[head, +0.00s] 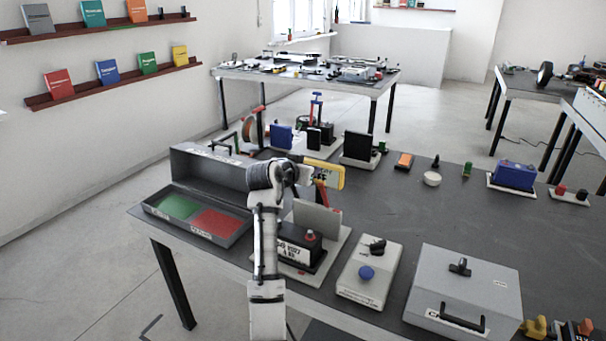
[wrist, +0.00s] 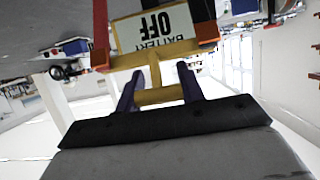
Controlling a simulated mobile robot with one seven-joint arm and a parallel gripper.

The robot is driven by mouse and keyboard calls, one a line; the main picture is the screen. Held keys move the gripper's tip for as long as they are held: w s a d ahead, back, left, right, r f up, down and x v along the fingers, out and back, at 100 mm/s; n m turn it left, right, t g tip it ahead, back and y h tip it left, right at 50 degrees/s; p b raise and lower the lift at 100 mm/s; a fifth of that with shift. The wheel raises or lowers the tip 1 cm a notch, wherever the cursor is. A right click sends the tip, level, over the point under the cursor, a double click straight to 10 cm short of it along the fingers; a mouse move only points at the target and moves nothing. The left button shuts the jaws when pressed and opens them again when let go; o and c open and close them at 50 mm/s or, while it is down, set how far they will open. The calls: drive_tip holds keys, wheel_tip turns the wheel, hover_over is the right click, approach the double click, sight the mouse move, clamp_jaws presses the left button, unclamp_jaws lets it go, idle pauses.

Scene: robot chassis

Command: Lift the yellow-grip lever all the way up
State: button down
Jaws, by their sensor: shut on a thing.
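The yellow grip (wrist: 160,96) of the lever shows in the wrist view as a crossbar with a short stem. The two dark purple fingers of my gripper (wrist: 158,76) stand on either side of the stem, shut on the grip. Beyond it is a yellow-framed sign reading BATTERY OFF (wrist: 153,29), upside down in this view, with red and orange bars beside it. In the head view the yellow-edged sign (head: 326,174) shows just right of my gripper (head: 303,176). My arm hides the grip and part of the lever there.
An open grey box (head: 212,165) with green and red compartments stands to the left. Right of my arm are a black-and-white battery unit (head: 300,248), a box with a blue knob (head: 368,270) and a grey case (head: 466,285).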

drive_tip(key=shift+w+d+f, duration=0.1)
drive_tip(key=shift+w+d, duration=0.2)
drive_tip(key=shift+w, duration=0.1)
drive_tip(key=shift+f, duration=0.35)
idle(0.8)
drive_tip(key=c, duration=1.3)
unclamp_jaws()
drive_tip(key=shift+o, duration=0.7)
drive_tip(key=shift+w+d, duration=0.1)
drive_tip(key=shift+w, duration=0.05)
drive_tip(key=b+v, duration=0.3)
drive_tip(key=v, duration=1.1)
drive_tip(key=shift+r+b, duration=0.2)
drive_tip(key=shift+b, duration=0.2)
drive_tip(key=shift+w, duration=0.15)
drive_tip(key=shift+c, duration=0.2)
